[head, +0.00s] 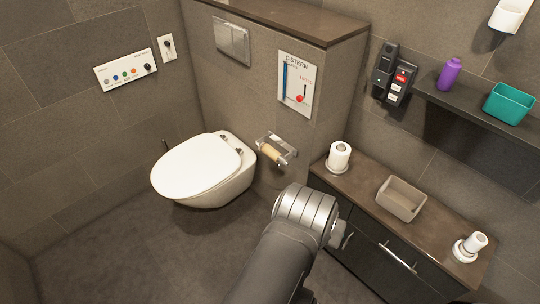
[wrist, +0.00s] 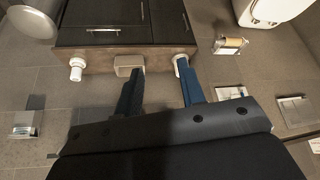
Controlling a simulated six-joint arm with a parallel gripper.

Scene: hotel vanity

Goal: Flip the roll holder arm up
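The roll holder (head: 283,143) is a metal fitting on the tiled cistern wall, right of the toilet. A thin tan roll (head: 269,153) sits on it, and its arm is hard to make out at this size. The holder also shows at the upper right of the wrist view (wrist: 231,42), outside my fingers. My gripper (wrist: 160,66) is open and empty, its two blue-grey fingers spread wide. In the wrist view the fingers point toward the vanity counter, with the holder off to their right. In the head view my arm hides the gripper's fingers.
The toilet (head: 205,170) stands left of the holder. The counter (head: 365,205) on the right bears a white roll on a stand (head: 339,156), a beige box (head: 401,198) and a white item (head: 470,246). A cistern panel (head: 298,84) hangs above the holder. A shelf (head: 470,104) juts out at right.

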